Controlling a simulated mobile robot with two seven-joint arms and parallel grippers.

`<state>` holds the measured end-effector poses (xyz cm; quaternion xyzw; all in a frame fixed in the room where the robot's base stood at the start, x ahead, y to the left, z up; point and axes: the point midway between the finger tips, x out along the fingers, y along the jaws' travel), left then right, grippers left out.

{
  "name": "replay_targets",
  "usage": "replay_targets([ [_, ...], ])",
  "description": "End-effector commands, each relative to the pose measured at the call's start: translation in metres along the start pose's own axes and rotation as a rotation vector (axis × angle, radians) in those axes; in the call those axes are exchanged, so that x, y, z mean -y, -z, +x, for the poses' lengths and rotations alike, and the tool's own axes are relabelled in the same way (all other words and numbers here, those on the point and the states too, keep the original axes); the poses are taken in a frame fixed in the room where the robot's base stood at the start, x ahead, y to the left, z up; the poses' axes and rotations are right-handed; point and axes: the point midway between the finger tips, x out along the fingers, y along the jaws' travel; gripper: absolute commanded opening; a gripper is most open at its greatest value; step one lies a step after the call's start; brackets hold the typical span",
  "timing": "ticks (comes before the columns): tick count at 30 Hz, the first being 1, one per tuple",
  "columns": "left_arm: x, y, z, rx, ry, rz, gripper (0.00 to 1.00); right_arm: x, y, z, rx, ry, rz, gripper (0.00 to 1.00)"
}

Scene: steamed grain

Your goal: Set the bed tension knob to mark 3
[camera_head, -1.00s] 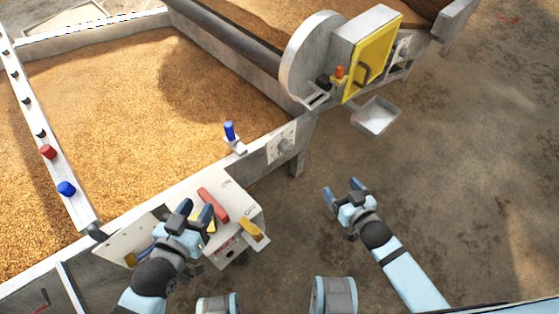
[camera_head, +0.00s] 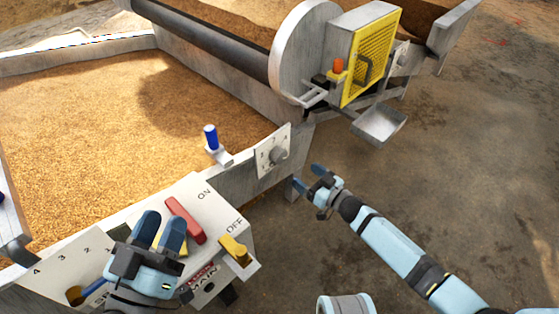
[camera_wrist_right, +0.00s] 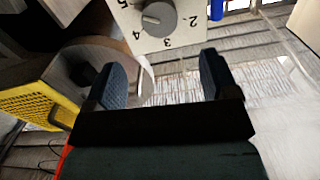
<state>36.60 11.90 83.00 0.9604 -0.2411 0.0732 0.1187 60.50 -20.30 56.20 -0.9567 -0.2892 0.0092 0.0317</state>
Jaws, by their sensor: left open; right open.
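A grey round knob (camera_head: 278,155) sits on a white dial plate (camera_head: 264,160) on the bed's side wall. In the right wrist view the knob (camera_wrist_right: 159,18) is near the top edge, and the plate (camera_wrist_right: 140,38) shows marks 2, 3, 4 and 5. A pale line on the knob points roughly left, near 4 and 5; its exact mark is unclear. My right gripper (camera_head: 309,178) is open and empty, a little right of and below the plate, apart from the knob. My left gripper (camera_head: 161,220) is open over the control box, touching nothing that I can make out.
The control box (camera_head: 213,190) has a red lever (camera_head: 185,220) and a yellow lever (camera_head: 235,250). A blue-handled lever (camera_head: 211,139) stands left of the dial. A metal scoop (camera_head: 379,125) and yellow guard (camera_head: 368,60) are beyond. The floor right of the bed is clear.

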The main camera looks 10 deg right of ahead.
Motion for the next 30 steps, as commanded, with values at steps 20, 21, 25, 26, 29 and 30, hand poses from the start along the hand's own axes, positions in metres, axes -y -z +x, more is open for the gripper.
replay_targets([
  [20,0.007,-0.050,-0.004,0.157,-0.015,-0.013,0.43,0.000,-0.001,0.111,0.000,-0.002,-0.001,0.80],
  [21,0.007,-0.050,-0.004,0.159,-0.015,-0.013,0.43,0.000,-0.001,0.112,0.000,-0.002,-0.001,0.80],
  [25,0.007,-0.050,-0.004,0.162,-0.015,-0.013,0.43,0.000,0.000,0.113,0.000,-0.002,-0.001,0.80],
  [26,0.007,-0.050,-0.004,0.162,-0.015,-0.013,0.43,0.000,0.000,0.113,0.000,-0.002,-0.001,0.80],
  [29,0.007,-0.050,-0.004,0.161,-0.015,-0.013,0.43,0.000,0.000,0.113,0.000,-0.002,-0.001,0.80],
  [30,0.007,-0.050,-0.004,0.161,-0.015,-0.013,0.43,0.000,0.000,0.113,0.000,-0.002,-0.001,0.73],
])
